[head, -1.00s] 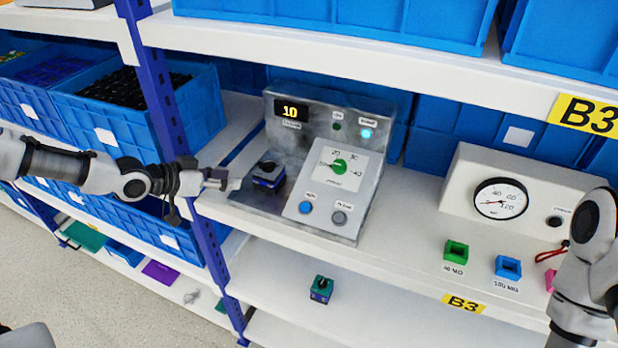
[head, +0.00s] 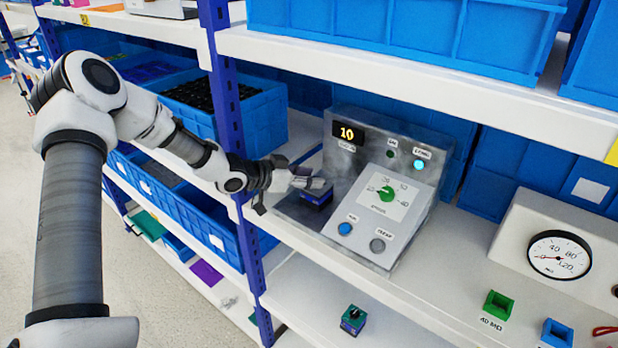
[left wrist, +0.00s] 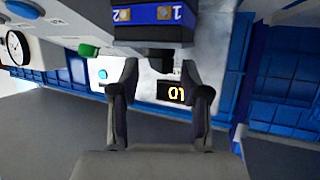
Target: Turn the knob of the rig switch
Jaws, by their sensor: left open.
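The rig switch is a grey metal panel (head: 405,180) on the shelf. Its green knob (head: 387,194) sits in a white dial marked with numbers; the knob also shows in the left wrist view (left wrist: 88,50). The display (head: 347,134) reads 10. A dark blue and black block (head: 316,198) stands on the rig's base, left of the dial. My left gripper (head: 318,182) is open at the block, its fingers left of the knob and apart from it. In the left wrist view the block (left wrist: 152,20) is just beyond the open fingers (left wrist: 157,70). My right gripper is not in view.
The rig has a blue button (head: 345,229), a grey button (head: 377,245) and a lit cyan lamp (head: 418,165). A gauge box (head: 559,254) stands to the right. A blue upright (head: 228,100) is behind my left arm. A green-topped block (head: 353,320) lies on the lower shelf.

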